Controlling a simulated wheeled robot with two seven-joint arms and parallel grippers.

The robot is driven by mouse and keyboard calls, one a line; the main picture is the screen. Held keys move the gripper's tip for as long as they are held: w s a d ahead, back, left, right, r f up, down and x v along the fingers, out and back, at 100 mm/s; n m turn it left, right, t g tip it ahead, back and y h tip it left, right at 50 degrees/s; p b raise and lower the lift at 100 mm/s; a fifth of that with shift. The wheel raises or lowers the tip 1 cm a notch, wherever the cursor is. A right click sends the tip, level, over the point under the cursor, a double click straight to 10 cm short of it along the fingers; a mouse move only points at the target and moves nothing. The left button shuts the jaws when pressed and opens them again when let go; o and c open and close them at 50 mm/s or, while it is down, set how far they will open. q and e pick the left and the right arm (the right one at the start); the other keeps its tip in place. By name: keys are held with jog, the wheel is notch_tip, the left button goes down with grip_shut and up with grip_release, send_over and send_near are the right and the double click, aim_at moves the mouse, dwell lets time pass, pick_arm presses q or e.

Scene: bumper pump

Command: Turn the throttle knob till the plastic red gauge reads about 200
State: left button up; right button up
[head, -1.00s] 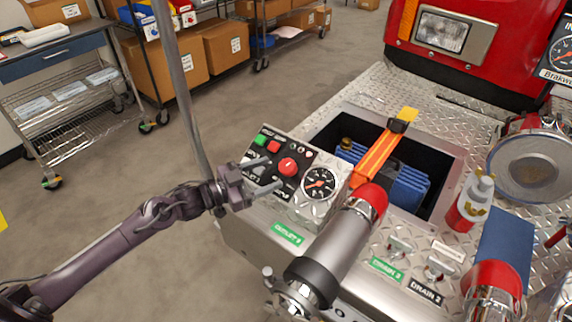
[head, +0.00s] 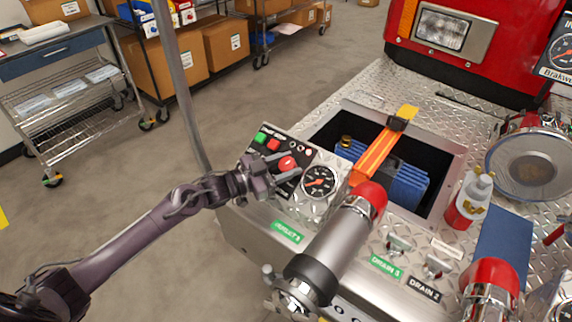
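The throttle knob (head: 287,163) is a round red knob on the black control panel (head: 260,156) of the red truck's bumper. My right gripper is not in view.
A silver nozzle with a red end (head: 340,235) stands close right of the gauge. An orange strap (head: 380,150) crosses an open bin of blue hose. Green and red buttons (head: 261,137) sit behind the knob. A thin grey pole (head: 180,85) rises left of the bumper.

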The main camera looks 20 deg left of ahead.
pick_arm(q)
jog(key=shift+c, duration=1)
jog(key=shift+w+f+m+g+b, duration=0.1)
jog(key=shift+m+g+b, duration=0.3)
jog(key=shift+m+b, duration=0.15)
jog(key=shift+m+g+h+b, duration=0.4)
jog(key=shift+m+g, duration=0.05)
jog(key=shift+g, duration=0.05)
jog(key=o, duration=1)
jog(key=shift+a, duration=0.1)
